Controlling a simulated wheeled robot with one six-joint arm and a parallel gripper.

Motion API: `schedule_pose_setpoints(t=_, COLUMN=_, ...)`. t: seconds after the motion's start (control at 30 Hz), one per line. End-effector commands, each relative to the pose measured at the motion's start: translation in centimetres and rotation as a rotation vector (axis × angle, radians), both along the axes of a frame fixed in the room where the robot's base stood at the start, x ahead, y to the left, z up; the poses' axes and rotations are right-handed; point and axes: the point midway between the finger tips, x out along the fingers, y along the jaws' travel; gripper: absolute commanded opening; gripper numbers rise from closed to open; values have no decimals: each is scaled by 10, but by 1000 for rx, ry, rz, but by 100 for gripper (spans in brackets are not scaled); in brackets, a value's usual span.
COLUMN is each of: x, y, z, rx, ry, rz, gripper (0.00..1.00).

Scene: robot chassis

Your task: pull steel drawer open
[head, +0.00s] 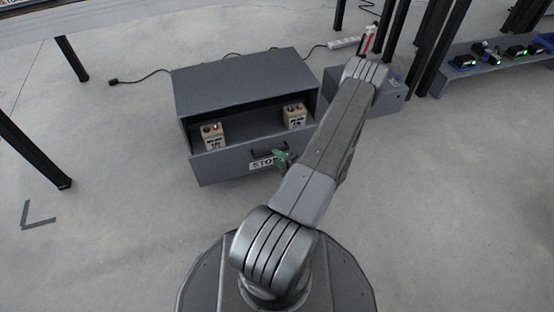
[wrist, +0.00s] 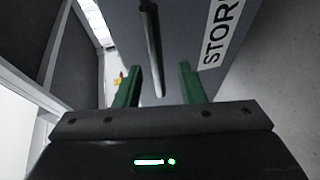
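The grey steel drawer (head: 225,166) has its front panel low on the grey cabinet, with a white "STO…" label partly covered by my gripper. Its dark bar handle (head: 262,154) is on that front. In the wrist view the handle (wrist: 152,45) runs down the picture between my green fingertips, with a gap on each side. My gripper (wrist: 160,82) is open, one finger on each side of the bar. In the head view my green gripper (head: 284,158) is at the right end of the handle. The label (wrist: 218,32) also shows in the wrist view.
A grey box (head: 390,99) stands to the right. Black posts rise nearby. The floor before the cabinet is clear.

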Motion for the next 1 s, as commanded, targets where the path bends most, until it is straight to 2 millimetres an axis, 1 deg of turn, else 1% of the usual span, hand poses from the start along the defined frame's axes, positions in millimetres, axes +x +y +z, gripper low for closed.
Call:
schedule_pose_setpoints(t=0.13, x=6, y=5, z=-2, rx=1, ry=-1, rz=0, gripper=36)
schedule_pose_setpoints(t=0.4, x=7, y=6, z=-1, rx=1, ry=0, rz=-1, gripper=36)
schedule_pose_setpoints(t=0.43, x=7, y=6, z=-1, rx=1, ry=0, rz=-1, gripper=34)
schedule_pose_setpoints(t=0.57, x=7, y=6, z=-1, rx=1, ry=1, rz=-1, gripper=8)
schedule_pose_setpoints(t=0.6, x=7, y=6, z=-1, rx=1, ry=1, rz=-1, gripper=1)
schedule_pose_setpoints(t=0.87, x=4, y=5, z=-3, rx=-1, ry=5, rz=-2, gripper=0)
schedule_pose_setpoints(t=1.0, x=-12, y=-1, z=-5, rx=-1, ry=10, rz=-4, gripper=0)
